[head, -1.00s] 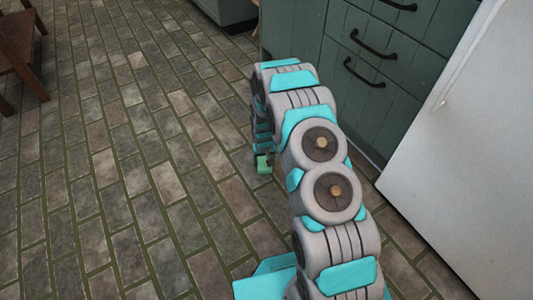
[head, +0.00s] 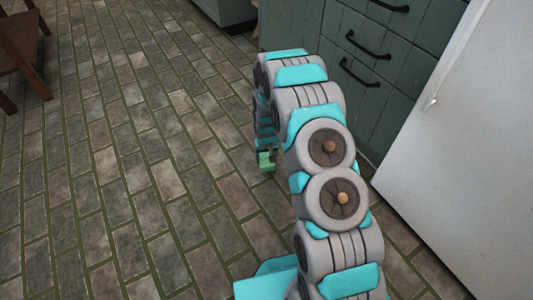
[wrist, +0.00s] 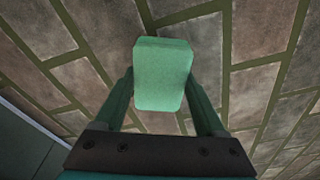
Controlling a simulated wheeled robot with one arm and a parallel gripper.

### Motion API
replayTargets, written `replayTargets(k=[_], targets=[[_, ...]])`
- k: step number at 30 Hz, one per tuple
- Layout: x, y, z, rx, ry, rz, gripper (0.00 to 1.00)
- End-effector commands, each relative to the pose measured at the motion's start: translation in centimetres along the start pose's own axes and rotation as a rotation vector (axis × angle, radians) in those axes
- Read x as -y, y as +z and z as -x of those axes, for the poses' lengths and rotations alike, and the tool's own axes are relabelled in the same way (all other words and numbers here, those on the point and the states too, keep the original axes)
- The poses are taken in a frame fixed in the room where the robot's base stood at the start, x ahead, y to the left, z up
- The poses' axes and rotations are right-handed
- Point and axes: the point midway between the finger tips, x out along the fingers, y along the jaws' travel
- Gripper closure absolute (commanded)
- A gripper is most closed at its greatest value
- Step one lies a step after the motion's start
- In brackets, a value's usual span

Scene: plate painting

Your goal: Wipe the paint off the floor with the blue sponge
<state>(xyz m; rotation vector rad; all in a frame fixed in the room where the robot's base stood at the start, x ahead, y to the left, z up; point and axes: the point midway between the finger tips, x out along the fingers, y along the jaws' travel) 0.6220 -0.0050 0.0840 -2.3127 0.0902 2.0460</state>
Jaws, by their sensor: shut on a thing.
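My gripper (wrist: 160,84) is shut on a pale green, block-shaped sponge (wrist: 164,62), held between its two fingers. In the head view the sponge is a small green patch (head: 266,158) at the end of my arm, low over the floor or on it; I cannot tell if it touches. The tiled floor (head: 120,190) shows brown and grey bricks with greenish joints. I cannot make out a clear paint patch on it; the floor under the sponge and behind my arm is hidden.
Dark green cabinets with black handles (head: 363,45) stand to the right of my arm. A white panel (head: 450,150) stands at the right. A brown wooden piece of furniture (head: 22,50) is at the far left. The floor to the left is open.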

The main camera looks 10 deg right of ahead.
Motion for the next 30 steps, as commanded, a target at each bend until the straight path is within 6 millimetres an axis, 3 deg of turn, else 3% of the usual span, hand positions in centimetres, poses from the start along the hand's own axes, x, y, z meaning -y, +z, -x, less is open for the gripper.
replayTargets(k=[9, 23, 26, 30], targets=[[0.0, -0.5, 2.7, 0.003, 0.000, 0.000, 0.86], [0.0, -0.7, 3.4, 0.001, 0.000, 0.001, 0.86], [0.1, -1.7, 5.0, -0.006, 0.000, 0.004, 0.86], [0.2, -3.6, 10.1, -0.009, 0.000, 0.014, 0.86]])
